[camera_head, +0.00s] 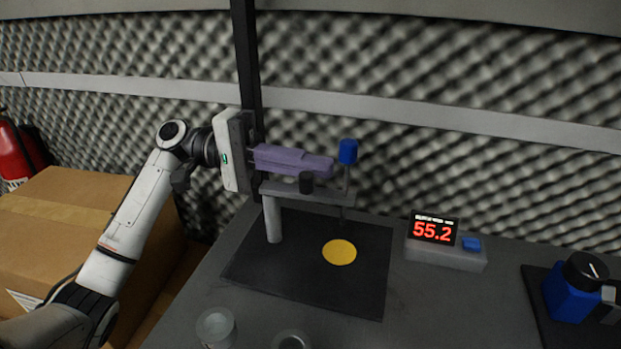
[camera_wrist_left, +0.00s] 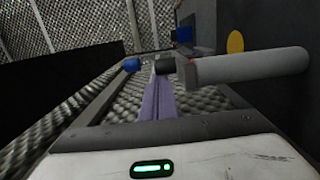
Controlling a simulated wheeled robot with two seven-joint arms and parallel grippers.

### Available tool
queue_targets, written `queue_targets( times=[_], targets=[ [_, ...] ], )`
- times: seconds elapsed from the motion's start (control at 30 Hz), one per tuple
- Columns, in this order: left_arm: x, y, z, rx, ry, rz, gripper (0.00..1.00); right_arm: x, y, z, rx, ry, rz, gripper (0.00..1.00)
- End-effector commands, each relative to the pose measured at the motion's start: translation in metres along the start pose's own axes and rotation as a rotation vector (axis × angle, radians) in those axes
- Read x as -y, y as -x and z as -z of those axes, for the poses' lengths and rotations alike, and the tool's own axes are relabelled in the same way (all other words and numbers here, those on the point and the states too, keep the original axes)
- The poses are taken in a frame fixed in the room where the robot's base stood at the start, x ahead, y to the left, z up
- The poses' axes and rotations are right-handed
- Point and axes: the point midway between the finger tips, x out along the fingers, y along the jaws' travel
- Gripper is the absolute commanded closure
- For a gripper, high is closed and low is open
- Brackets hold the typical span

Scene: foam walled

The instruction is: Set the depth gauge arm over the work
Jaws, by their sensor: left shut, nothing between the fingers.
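The depth gauge has a grey post (camera_head: 273,221) on a black mat (camera_head: 258,262) and a level grey arm (camera_head: 325,197). A black knob (camera_head: 306,183) sits on the arm, and a blue-topped rod (camera_head: 348,152) stands at its right end. The yellow disc (camera_head: 339,252) lies on the mat, lower in the head view than the rod's end; I cannot tell whether the rod is directly above it. My left gripper (camera_head: 332,168) is shut and empty, its purple fingers above and behind the arm, pointing right near the blue top. The wrist view shows the fingers (camera_wrist_left: 158,100) beside the black knob (camera_wrist_left: 166,65).
Grey cups (camera_head: 215,328) stand at the table's front. A cardboard box (camera_head: 60,225) is left of the table; foam walls stand behind.

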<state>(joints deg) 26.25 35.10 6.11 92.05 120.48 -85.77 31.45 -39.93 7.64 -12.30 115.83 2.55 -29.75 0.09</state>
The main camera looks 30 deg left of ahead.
Motion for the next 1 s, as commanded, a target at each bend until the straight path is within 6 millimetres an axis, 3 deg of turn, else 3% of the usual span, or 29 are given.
queue_targets(
  times=[0.2, 0.4, 1.0],
  targets=[
    [-0.044, 0.0, 0.0, 0.0, -0.004, 0.001, 1.0, 0.001, 0.004, 0.003, 0.001, 0.002, -0.001, 0.69],
    [-0.065, 0.0, 0.0, 0.001, -0.002, 0.0, 1.0, 0.001, 0.004, 0.002, 0.003, 0.002, -0.001, 0.69],
    [-0.067, 0.0, 0.0, 0.001, 0.0, 0.0, 1.0, 0.001, 0.003, 0.008, -0.007, -0.002, -0.001, 0.69]
  ],
)
